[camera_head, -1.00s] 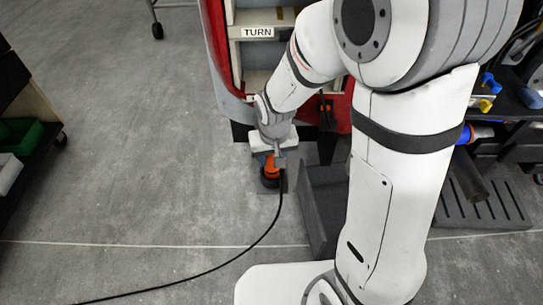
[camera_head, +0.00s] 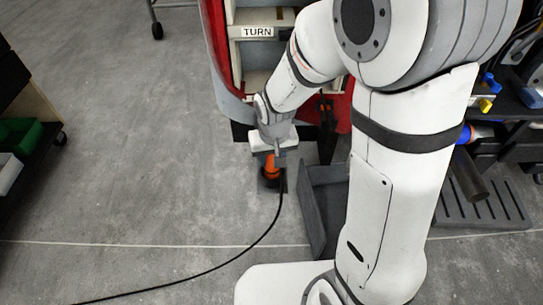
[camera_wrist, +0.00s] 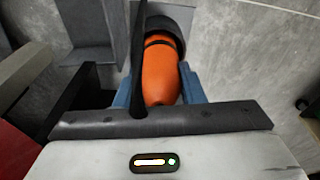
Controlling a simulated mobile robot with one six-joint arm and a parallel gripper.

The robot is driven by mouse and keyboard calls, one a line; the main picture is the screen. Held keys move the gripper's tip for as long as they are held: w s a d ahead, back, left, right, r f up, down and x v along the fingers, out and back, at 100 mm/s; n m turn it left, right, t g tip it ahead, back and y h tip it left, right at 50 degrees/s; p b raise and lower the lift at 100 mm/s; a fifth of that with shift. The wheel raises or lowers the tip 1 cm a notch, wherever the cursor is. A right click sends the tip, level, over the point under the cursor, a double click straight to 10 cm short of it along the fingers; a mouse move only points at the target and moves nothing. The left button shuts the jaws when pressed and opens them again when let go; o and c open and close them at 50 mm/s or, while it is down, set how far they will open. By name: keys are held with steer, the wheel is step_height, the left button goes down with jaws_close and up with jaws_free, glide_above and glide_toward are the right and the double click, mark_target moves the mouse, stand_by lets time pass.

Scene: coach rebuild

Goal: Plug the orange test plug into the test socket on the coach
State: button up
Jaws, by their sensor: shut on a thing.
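The orange test plug (camera_head: 271,167) is at the foot of the red coach (camera_head: 335,100), with its black cable (camera_head: 268,228) running down to the floor at the lower left. My gripper (camera_head: 272,158) is shut on it. In the wrist view, the plug (camera_wrist: 160,78) lies between the blue-grey fingers of my gripper (camera_wrist: 157,92), and its far end meets a dark round collar (camera_wrist: 168,28). I cannot tell whether this collar is part of the plug or a separate fitting. The test socket is not clearly seen; my arm hides part of the coach.
A dark grey open box (camera_head: 318,205) stands on the floor just right of the plug. A black slatted rack (camera_head: 480,208) and a cluttered bench are at the right. A shelf with a green bin (camera_head: 22,135) is at the left. The floor (camera_head: 130,150) left of the coach is clear.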

steer(key=shift+f+b, duration=0.5)
steer(key=shift+f, duration=0.15)
stand_by(0.7)
steer(key=o, duration=0.9)
steer(key=shift+c, duration=0.2)
steer(key=shift+r, duration=0.15)
steer(key=r+p, duration=0.3)
steer(key=s+r+p, duration=0.1)
steer(key=r+p, duration=0.2)
steer(key=r, duration=0.1)
steer(key=r+p, duration=0.2)
steer(key=r, duration=0.1)
steer(key=shift+s+d+r+p, duration=0.1)
steer(key=shift+s+r+p, duration=0.05)
steer(key=shift+r+p, duration=0.25)
steer(key=s+d+r+p, duration=0.3)
steer(key=d+r+p, duration=0.1)
steer(key=r, duration=0.4)
steer(key=s+d+r+m+p, duration=0.1)
steer(key=s+d+r+p, duration=0.2)
steer(key=r, duration=0.5)
steer(key=s+d+r+t+p, duration=0.1)
steer(key=s+d+r+p, duration=0.3)
steer(key=r, duration=0.4)
steer(key=shift+s+d+r+m+p, duration=0.3)
steer(key=shift+s+d+m, duration=0.1)
steer(key=shift+s+d, duration=0.05)
